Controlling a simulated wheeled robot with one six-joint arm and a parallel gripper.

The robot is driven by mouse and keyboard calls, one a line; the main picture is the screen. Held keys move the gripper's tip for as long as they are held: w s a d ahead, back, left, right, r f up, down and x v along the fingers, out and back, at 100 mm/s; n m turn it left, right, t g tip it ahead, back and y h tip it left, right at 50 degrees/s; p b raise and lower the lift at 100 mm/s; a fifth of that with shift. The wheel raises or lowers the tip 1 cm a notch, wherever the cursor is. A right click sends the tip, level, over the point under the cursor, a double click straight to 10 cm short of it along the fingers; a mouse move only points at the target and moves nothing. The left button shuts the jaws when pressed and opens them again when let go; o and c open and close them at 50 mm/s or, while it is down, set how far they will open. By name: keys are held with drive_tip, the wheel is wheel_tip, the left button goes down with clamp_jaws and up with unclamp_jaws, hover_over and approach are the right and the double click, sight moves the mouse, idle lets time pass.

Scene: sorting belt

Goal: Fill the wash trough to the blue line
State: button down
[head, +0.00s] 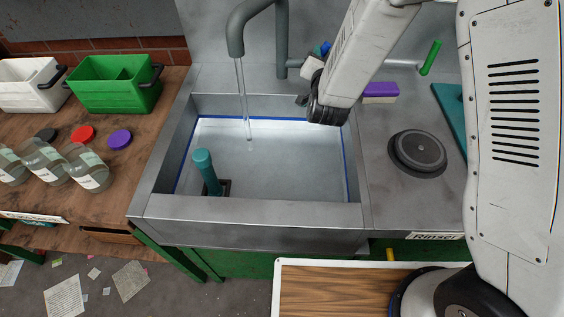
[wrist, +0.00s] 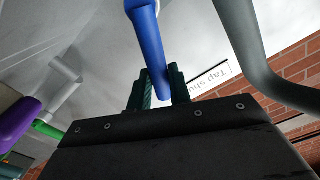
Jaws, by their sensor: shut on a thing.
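The wash trough (head: 250,207) is a grey metal basin with a blue line (head: 348,170) around its inside walls. A thin stream of water (head: 243,95) runs from the grey tap (head: 236,42) into it. The pale water (head: 280,165) lies close to the blue line; I cannot tell if it touches it. A teal standpipe (head: 207,170) leans in the trough at the front left. My gripper (wrist: 160,84) is shut on the blue tap lever (wrist: 147,38), with a finger on each side. In the head view my arm partly hides it.
Purple (head: 380,91) and green-handled (head: 430,58) items lie behind the trough's right side. A round dark cap (head: 419,151) sits on the right drainer. Glass jars (head: 85,168), coloured lids and a green crate (head: 115,85) stand on the left wooden bench.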

drive_tip(key=shift+a+r+n, duration=0.25)
drive_tip(key=shift+a+n, duration=0.5)
drive_tip(key=shift+n, duration=0.55)
drive_tip(key=shift+a, duration=0.1)
drive_tip(key=shift+a+r+n, duration=0.1)
drive_tip(key=shift+a+n, duration=0.7)
drive_tip(key=shift+n, duration=0.6)
drive_tip(key=c, duration=1)
unclamp_jaws()
